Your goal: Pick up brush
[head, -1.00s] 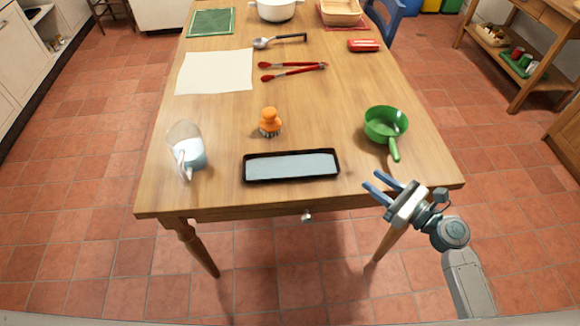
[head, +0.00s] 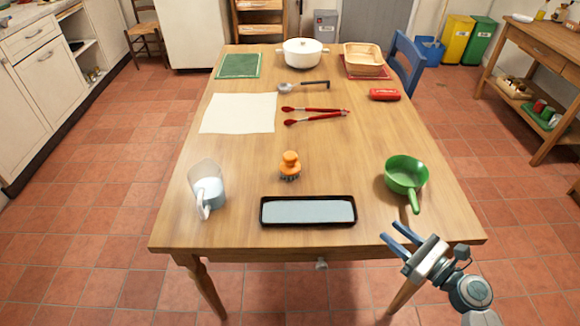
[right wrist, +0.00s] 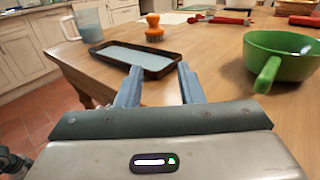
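The brush (head: 290,165) has an orange knob handle and dark bristles. It stands upright on the wooden table (head: 345,160), behind the black tray (head: 308,223). It also shows in the right wrist view (right wrist: 154,28), beyond the tray. My right gripper (head: 391,239) is open and empty at the table's front edge, right of the tray and well short of the brush. Its two blue fingers show apart in the right wrist view (right wrist: 158,76). My left gripper is in neither view.
A clear jug (head: 207,190) stands left of the tray. A green pan (head: 406,176) stands on the right, its handle pointing toward the front. Red tongs (head: 315,115) and a cream sheet (head: 238,113) lie farther back. Table between brush and pan is clear.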

